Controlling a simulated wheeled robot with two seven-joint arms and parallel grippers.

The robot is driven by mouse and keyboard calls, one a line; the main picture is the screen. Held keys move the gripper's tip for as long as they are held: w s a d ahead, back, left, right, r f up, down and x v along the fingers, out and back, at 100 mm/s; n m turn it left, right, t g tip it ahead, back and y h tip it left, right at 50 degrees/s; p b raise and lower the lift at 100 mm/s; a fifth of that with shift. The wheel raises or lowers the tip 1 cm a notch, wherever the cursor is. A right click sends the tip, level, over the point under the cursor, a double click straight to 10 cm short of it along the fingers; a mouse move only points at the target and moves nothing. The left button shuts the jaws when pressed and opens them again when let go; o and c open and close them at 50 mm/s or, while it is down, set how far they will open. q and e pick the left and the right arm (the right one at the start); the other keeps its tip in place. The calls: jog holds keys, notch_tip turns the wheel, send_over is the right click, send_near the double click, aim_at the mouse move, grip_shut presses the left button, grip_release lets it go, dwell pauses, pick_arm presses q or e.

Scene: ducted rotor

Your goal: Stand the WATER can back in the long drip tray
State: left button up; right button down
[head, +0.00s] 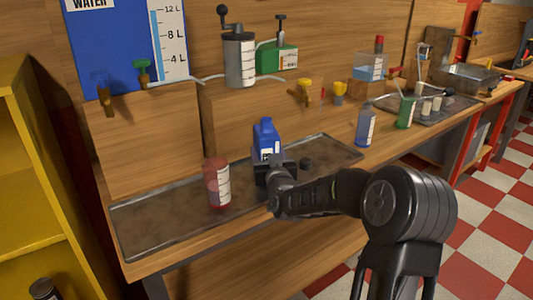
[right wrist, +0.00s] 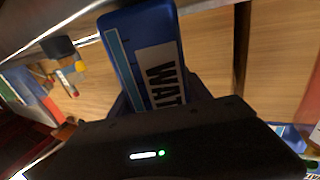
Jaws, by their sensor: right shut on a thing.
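The blue WATER can (head: 266,137) is upright in the head view, over the middle of the long drip tray (head: 150,238). My right gripper (head: 272,170) is shut on it from the front and hides its lower part. I cannot tell whether its base touches the tray. In the right wrist view the can (right wrist: 122,60) fills the space ahead of the gripper, with "WAT" readable on its white label. My left gripper is not in view.
A red translucent bottle (head: 217,184) stands in the tray left of the can. A small dark object (head: 305,163) sits to its right. Blue (head: 365,126) and green (head: 405,113) bottles stand beyond the tray's right end. Taps (head: 142,68) and a wooden riser (head: 150,140) are behind.

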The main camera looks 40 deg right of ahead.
jog(key=shift+f, duration=0.1)
jog(key=c, duration=0.8)
grip_release()
jog(key=o, duration=0.4)
jog(key=shift+f, duration=0.25)
jog(key=shift+b+v, duration=0.45)
jog(key=shift+v, duration=3.5)
